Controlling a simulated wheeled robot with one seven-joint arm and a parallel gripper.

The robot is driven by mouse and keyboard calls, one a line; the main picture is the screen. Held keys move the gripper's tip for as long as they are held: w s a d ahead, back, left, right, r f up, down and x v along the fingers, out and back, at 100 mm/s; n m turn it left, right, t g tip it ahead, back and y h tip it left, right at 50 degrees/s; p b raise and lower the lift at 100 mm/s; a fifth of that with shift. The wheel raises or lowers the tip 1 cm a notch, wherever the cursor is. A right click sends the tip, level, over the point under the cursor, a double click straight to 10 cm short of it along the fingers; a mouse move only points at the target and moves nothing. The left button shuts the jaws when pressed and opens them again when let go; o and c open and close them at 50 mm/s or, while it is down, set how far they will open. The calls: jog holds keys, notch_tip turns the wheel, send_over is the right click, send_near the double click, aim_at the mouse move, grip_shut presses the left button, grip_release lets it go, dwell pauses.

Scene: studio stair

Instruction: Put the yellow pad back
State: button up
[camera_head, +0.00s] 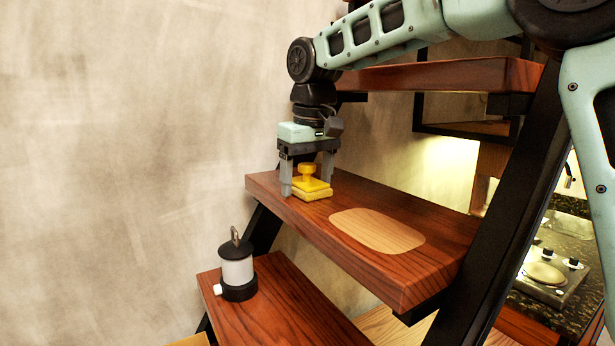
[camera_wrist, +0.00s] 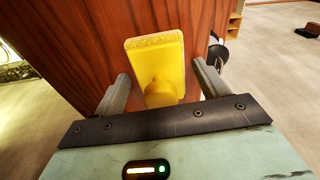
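The yellow pad (camera_head: 312,188) is a flat block with a round knob on top. It rests near the left end of a brown wooden stair tread (camera_head: 375,256). My gripper (camera_head: 307,189) points down over the pad, its two grey fingers apart on either side of the knob. In the wrist view the yellow pad (camera_wrist: 158,65) lies between the fingers of my gripper (camera_wrist: 163,88), with a visible gap on each side. The fingers do not appear to touch the knob.
A pale oval patch (camera_head: 377,230) lies on the same tread, right of the pad. A black and white lantern (camera_head: 238,270) stands on the lower tread (camera_head: 285,310). Black metal stringers flank the stair, and an upper tread (camera_head: 440,75) is behind my arm.

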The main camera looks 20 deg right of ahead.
aim_at(312, 169)
notch_tip(312, 169, up, 12)
jog(key=s+b, duration=0.1)
jog(key=shift+s+d, duration=0.15)
jog(key=shift+s, duration=0.05)
dwell(0.5)
jog(key=shift+s, duration=0.1)
dwell(0.4)
